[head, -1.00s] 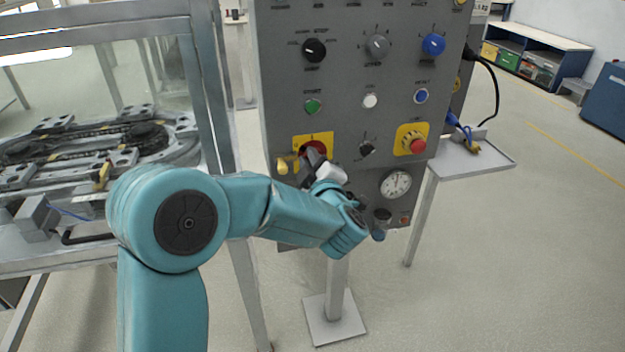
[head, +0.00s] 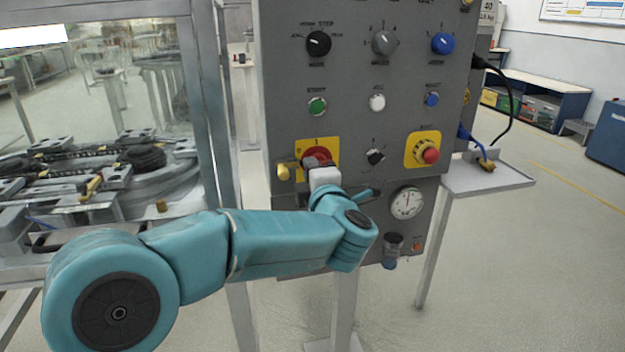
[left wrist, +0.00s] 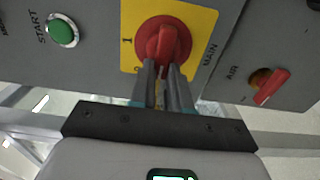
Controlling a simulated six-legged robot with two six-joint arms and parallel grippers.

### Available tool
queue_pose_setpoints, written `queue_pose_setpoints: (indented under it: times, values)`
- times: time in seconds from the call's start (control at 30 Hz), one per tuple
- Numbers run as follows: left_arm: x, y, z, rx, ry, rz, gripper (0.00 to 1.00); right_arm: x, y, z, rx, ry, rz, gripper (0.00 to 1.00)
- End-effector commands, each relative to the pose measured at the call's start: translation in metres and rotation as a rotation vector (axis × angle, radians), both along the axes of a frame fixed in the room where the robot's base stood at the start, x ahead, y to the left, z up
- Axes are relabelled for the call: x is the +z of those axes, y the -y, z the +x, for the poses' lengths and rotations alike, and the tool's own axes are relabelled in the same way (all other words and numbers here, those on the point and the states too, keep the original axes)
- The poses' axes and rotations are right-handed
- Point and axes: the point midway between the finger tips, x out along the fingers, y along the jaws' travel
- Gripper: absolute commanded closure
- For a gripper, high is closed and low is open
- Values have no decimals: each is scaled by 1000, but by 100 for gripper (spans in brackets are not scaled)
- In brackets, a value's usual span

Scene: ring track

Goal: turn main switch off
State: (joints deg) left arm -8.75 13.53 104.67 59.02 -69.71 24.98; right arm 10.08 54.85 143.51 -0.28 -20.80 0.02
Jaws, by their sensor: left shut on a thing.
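The main switch (head: 318,154) is a red rotary knob on a yellow plate, low on the left of the grey control panel. In the left wrist view the red knob (left wrist: 160,38) has its bar upright in the picture, pointing down toward my gripper. A "1" is to its left and "MAIN" to its right. My left gripper (left wrist: 166,70) is shut on the bar, with a dark finger on each side. In the head view my left gripper (head: 321,168) reaches the panel from below and covers part of the switch. My right gripper is not in view.
A green start button (head: 317,106) is above the switch. A red emergency stop (head: 430,156) and a gauge (head: 407,203) are to the right. A red-handled air valve (left wrist: 270,85) shows in the wrist view. A glazed machine stands left.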

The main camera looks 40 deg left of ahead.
Motion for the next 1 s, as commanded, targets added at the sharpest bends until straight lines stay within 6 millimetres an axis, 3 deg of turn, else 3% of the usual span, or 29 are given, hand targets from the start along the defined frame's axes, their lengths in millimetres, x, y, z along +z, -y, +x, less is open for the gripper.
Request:
queue_pose_setpoints:
  times: [0.5,0.53,0.6,1.0]
  values:
    - [-3,0,-1,4,9,-17,100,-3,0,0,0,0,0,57]
    - [-3,0,-1,4,9,-17,80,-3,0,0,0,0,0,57]
    - [-3,0,-1,4,10,-16,57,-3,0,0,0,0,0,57]
    - [-1,7,-5,-1,12,-13,57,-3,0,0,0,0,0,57]
